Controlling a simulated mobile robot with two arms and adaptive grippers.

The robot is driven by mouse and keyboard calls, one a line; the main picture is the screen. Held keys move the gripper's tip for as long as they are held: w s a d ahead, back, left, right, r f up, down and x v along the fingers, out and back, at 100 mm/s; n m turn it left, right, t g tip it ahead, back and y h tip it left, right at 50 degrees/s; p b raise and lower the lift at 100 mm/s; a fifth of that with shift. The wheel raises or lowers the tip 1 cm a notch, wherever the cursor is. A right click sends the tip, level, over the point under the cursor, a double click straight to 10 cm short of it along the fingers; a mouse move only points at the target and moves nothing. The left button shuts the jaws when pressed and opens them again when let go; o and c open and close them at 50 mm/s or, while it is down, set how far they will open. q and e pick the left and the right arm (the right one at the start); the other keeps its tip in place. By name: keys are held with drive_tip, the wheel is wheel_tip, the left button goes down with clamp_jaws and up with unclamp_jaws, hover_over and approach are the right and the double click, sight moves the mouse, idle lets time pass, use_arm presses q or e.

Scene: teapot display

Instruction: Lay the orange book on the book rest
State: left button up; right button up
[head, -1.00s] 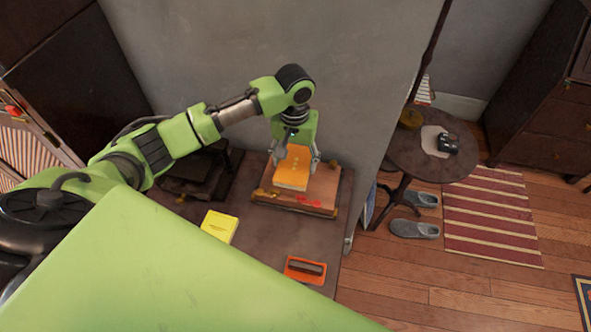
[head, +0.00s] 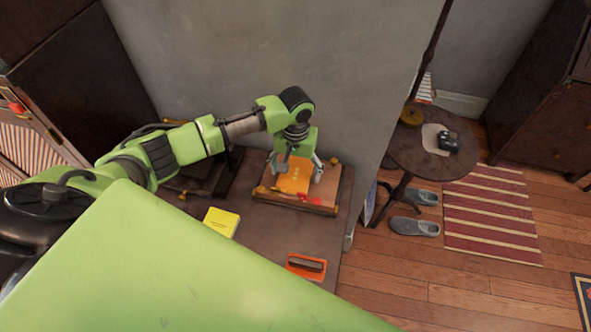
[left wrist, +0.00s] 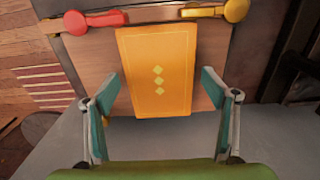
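The orange book (head: 294,178) with light diamond marks lies on the wooden book rest (head: 330,188), its lower edge near the front ledge. In the left wrist view the orange book (left wrist: 158,98) lies against the bare board of the book rest (left wrist: 92,55). My left gripper (head: 299,170) is above the book. In the left wrist view its two fingers (left wrist: 160,78) stand apart on either side of the book, with a gap showing at each side. My right gripper is not in view.
A yellow book (head: 221,222) and an orange-framed item (head: 306,267) lie on the desk in front of the book rest. A red arm (left wrist: 95,20) and a yellow arm (left wrist: 215,12) sit along the ledge. A wall stands close behind.

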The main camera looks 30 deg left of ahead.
sight(295, 174)
use_arm(q)
drive_tip(key=shift+r, duration=0.25)
wheel_tip(295, 174, up, 12)
drive_tip(key=shift+b, duration=0.35)
drive_tip(key=shift+f, duration=0.15)
idle(0.5)
